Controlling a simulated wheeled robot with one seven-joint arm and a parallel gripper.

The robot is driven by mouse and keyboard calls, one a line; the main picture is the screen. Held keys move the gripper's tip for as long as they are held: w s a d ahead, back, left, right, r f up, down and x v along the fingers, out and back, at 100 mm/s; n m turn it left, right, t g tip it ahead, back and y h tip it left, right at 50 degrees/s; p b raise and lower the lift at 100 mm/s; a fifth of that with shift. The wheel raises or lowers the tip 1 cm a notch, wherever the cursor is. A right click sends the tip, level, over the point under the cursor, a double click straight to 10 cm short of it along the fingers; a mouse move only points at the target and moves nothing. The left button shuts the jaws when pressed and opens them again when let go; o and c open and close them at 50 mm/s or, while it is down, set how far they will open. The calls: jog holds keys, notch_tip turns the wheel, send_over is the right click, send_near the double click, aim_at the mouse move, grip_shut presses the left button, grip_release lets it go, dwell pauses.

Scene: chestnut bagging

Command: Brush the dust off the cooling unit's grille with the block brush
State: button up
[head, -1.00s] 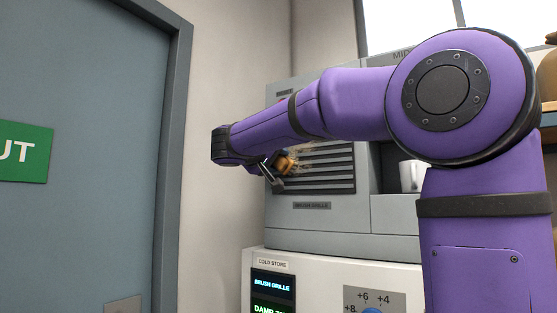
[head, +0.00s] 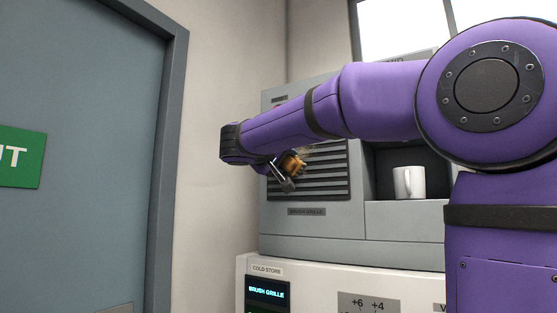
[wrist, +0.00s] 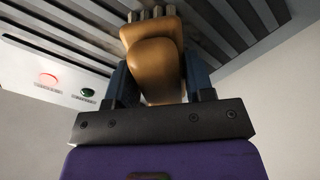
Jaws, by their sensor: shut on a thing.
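My gripper (head: 284,174) is shut on the block brush (head: 294,163), which has a tan wooden body. In the wrist view the brush (wrist: 153,60) sits between the two dark fingers of my gripper (wrist: 155,85), with its bristle tufts toward the slats. The grille (head: 322,184) has dark horizontal slats on the grey cooling unit (head: 340,220). The grille also fills the top of the wrist view (wrist: 225,30). Whether the bristles touch the slats I cannot tell. My arm hides the grille's upper part.
A white mug (head: 408,182) stands in a recess right of the grille. Below is a white cold store cabinet (head: 330,275) with a display reading BRUSH GRILLE (head: 267,291). A blue-grey door (head: 85,150) with a green sign (head: 20,158) is at left.

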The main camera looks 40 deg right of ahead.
jog(key=shift+s+d, duration=0.4)
jog(key=shift+s, duration=0.8)
jog(key=shift+s+d, duration=0.45)
jog(key=shift+s, duration=0.8)
jog(key=shift+s+d, duration=0.4)
jog(key=shift+s, duration=0.8)
jog(key=shift+d+r, duration=0.1)
jog(key=shift+r, duration=0.6)
jog(key=shift+w+a, duration=0.65)
jog(key=shift+w, duration=1.2)
jog(key=shift+w+a, duration=0.65)
jog(key=shift+w, duration=1.15)
jog(key=shift+w+a, duration=0.65)
jog(key=shift+w, duration=1.2)
jog(key=v, duration=0.6)
jog(key=shift+a, duration=0.2)
jog(key=v, duration=0.2)
jog(key=shift+s+a+r, duration=0.1)
jog(key=shift+s+a, duration=0.15)
jog(key=shift+a, duration=0.05)
